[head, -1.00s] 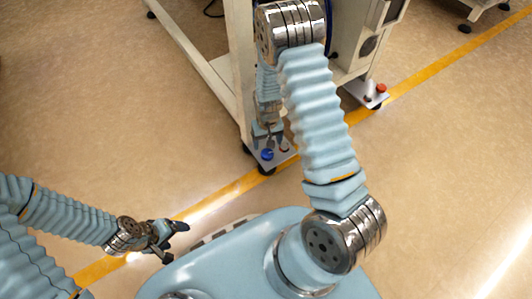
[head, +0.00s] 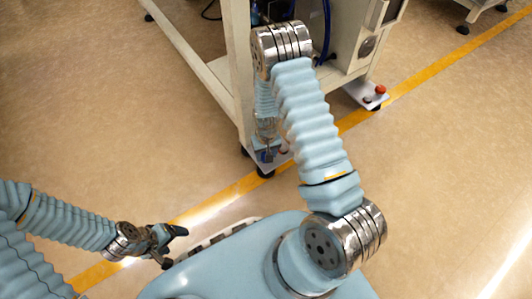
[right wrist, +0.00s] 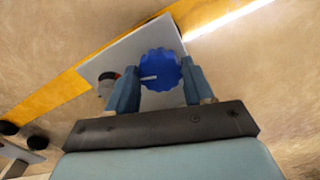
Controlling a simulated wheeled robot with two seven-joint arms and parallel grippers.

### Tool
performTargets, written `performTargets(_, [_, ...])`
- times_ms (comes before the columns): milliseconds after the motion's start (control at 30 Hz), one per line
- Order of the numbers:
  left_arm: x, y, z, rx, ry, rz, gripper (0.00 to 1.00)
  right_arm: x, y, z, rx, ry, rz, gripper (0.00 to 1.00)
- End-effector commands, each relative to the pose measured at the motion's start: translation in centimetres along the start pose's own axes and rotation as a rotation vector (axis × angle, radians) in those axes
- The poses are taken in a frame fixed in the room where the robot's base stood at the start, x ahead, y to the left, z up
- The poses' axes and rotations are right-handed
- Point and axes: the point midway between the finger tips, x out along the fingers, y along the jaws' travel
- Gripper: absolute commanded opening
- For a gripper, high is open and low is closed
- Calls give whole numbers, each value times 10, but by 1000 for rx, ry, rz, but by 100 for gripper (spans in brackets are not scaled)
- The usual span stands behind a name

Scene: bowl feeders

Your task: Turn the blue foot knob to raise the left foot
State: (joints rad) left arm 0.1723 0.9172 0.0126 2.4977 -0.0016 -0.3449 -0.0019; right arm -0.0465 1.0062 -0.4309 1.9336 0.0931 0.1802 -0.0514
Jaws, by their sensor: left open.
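The blue foot knob (right wrist: 160,69) is a ribbed blue disc with a white mark, on a pale foot plate (right wrist: 125,52). In the right wrist view, my right gripper (right wrist: 161,72) is open, with one finger on each side of the knob. I cannot tell whether either finger touches it. In the head view, my right gripper (head: 266,150) is down at the foot at the machine's near corner and covers most of the knob. My left gripper (head: 172,244) is open and empty at the lower left, well away from the machine.
A red-topped part (right wrist: 107,82) stands on the plate beside the left finger. The pale machine frame (head: 195,70) rises behind the foot. Another foot plate with a red knob (head: 380,90) is to the right. A yellow floor line (head: 235,190) passes the foot; open floor lies around.

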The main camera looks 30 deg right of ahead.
Motion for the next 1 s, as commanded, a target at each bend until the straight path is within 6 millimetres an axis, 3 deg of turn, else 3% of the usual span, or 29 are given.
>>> performTargets(133, [0,0,0,0,0,0,77,0,0,0,0,0,0,21])
performTargets(500, [-2,1,0,0,0,0,77,-1,0,0,396,0,0,21])
performTargets(767, [-1,0,0,0,-1,0,77,0,0,0,407,0,0,21])
performTargets(800, [-1,0,0,0,-1,0,77,0,0,0,406,0,0,56])
performTargets(933, [-1,0,0,0,-1,0,77,0,0,0,406,0,0,76])
performTargets(1000, [-1,0,0,0,-1,0,77,0,0,0,405,0,0,77])
